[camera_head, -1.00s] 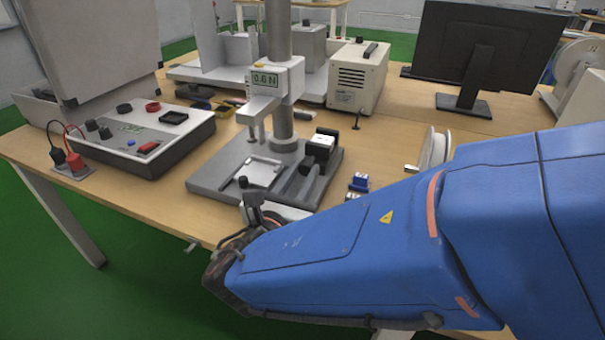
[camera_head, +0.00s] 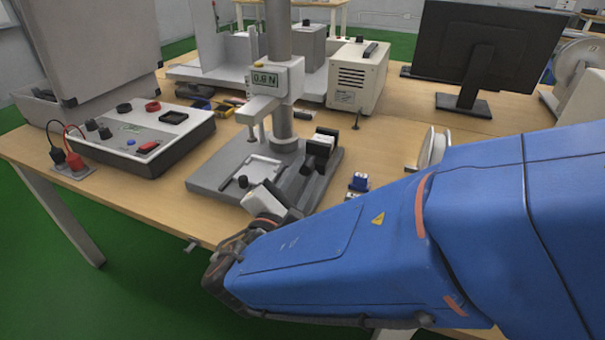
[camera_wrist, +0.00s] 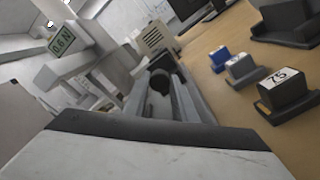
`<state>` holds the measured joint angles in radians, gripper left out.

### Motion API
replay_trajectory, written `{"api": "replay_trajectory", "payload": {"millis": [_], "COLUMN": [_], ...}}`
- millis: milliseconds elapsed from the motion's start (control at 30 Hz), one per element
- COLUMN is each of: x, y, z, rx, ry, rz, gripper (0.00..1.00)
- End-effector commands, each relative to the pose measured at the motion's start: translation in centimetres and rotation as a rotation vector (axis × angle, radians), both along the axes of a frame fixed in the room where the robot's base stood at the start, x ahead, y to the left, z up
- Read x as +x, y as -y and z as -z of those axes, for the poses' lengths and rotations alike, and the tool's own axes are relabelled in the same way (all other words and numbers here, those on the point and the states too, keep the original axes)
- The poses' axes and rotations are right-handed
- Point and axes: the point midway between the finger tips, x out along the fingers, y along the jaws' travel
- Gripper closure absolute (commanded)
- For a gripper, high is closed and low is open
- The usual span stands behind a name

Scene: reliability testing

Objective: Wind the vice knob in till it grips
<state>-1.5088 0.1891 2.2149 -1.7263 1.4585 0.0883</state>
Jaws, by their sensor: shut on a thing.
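The small grey vice (camera_head: 293,182) lies on the base of the test stand, running from front left to back right. A dark block with a white top (camera_head: 322,143) stands at its far end. My gripper (camera_head: 272,197) is at the vice's near end, rolled over to a tilt, and shut on the vice knob, which the gripper hides. In the wrist view the vice (camera_wrist: 188,98) runs away from my gripper, with a dark rounded part (camera_wrist: 160,80) inside it. The gap between its jaws cannot be told.
The stand's column (camera_head: 280,95) and its display head (camera_head: 270,80) rise behind the vice. Small labelled blocks (camera_head: 358,183) lie to the right; a black block marked 75 (camera_wrist: 286,90) shows in the wrist view.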

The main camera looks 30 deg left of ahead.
Motion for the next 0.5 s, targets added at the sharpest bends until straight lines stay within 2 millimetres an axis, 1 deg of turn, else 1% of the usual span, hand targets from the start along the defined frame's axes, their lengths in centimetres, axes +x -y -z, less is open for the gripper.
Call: {"api": "replay_trajectory", "payload": {"millis": [500], "x": [-0.04], "y": [0.01], "z": [0.14], "rx": [0.483], "ry": [-0.056], "rz": [0.0], "gripper": [0.98]}}
